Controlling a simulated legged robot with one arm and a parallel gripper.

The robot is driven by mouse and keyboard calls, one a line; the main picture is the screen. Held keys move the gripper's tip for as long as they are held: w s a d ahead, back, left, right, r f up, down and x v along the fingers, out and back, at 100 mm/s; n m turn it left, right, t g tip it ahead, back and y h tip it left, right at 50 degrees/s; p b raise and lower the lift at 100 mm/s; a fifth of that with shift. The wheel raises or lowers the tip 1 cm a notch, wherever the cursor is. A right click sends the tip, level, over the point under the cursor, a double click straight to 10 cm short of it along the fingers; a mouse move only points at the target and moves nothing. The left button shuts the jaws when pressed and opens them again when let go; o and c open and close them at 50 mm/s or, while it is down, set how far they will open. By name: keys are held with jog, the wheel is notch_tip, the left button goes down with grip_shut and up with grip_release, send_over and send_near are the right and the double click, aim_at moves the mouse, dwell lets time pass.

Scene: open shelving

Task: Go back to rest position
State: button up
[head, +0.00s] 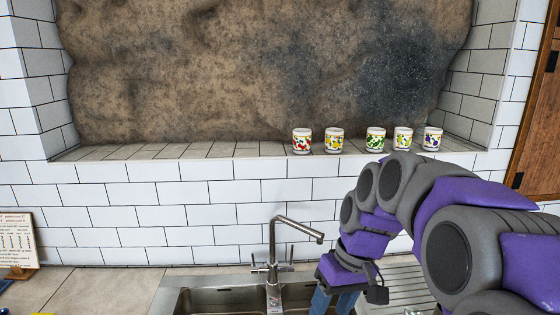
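My arm, purple and grey, reaches in from the right side of the head view and bends down toward the sink. My gripper (335,299) points downward over the right part of the sink. Its blue-grey fingers are cut off by the bottom edge, so their tips are hidden. Nothing held by it can be seen. The arm's upper bend is just below the tiled ledge and in front of it.
A tall faucet (273,245) rises by the sink (205,297). A framed card (17,240) stands at left.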

jog(key=s+d+f+m+h+b, duration=0.1)
jog(key=s+f, duration=0.4)
jog(key=s, duration=0.3)
jog(key=s+d+f+m+h+b, duration=0.1)
jog(key=s+f, duration=0.3)
jog(key=s, duration=0.4)
jog(key=s+d+f+m+g+b, duration=0.1)
jog(key=s+d+f+m+b, duration=0.1)
jog(key=s+f, duration=0.3)
jog(key=s, duration=0.4)
jog(key=shift+d+f+h, duration=0.2)
jog(key=shift+f+h, duration=0.15)
jog(key=shift+h, duration=0.05)
jog(key=shift+w, duration=0.1)
jog(key=shift+c, duration=0.4)
dwell(0.5)
